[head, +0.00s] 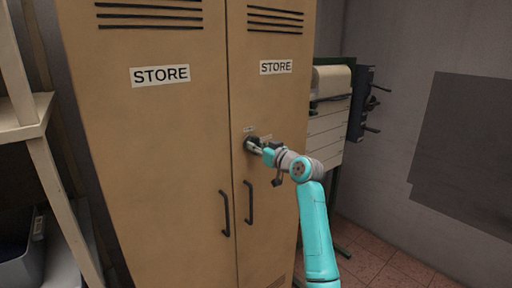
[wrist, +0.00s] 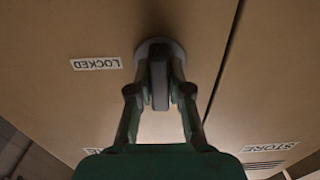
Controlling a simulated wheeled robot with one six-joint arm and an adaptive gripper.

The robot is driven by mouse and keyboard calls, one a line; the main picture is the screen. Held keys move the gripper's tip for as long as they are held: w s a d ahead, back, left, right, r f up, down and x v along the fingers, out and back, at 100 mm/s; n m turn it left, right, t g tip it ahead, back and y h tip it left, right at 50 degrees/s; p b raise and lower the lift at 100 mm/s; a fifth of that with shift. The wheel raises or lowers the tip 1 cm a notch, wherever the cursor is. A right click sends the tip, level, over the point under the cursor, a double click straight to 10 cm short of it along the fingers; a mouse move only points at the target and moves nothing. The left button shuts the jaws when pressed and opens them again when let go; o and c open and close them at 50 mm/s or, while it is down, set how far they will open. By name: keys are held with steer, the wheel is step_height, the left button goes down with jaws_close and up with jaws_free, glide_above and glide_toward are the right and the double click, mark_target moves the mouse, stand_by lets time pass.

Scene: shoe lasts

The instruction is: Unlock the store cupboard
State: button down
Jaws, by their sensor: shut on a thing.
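The tan store cupboard (head: 150,140) has two closed doors, each labelled STORE. A dark round lock knob (head: 250,141) sits on the right door, above the handles. In the wrist view the knob (wrist: 159,82) shows a round base and a grey grip bar, which runs up and down the picture. My gripper (head: 257,147) is at the knob, and in the wrist view its two fingers (wrist: 159,92) are shut on the bar from either side. A LOCKED label (wrist: 96,63) appears upside down beside the knob. A small label above the knob in the head view is too small to read.
Two dark door handles (head: 224,213) (head: 249,202) hang below the knob, near the door seam. A pale shelf rack (head: 40,135) stands at left. Tiled floor (head: 375,255) is open at right.

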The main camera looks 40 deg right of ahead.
steer(key=c, duration=1.1)
jaws_free()
steer(key=s, duration=1.2)
steer(key=shift+d, duration=0.2)
steer(key=shift+f, duration=0.1)
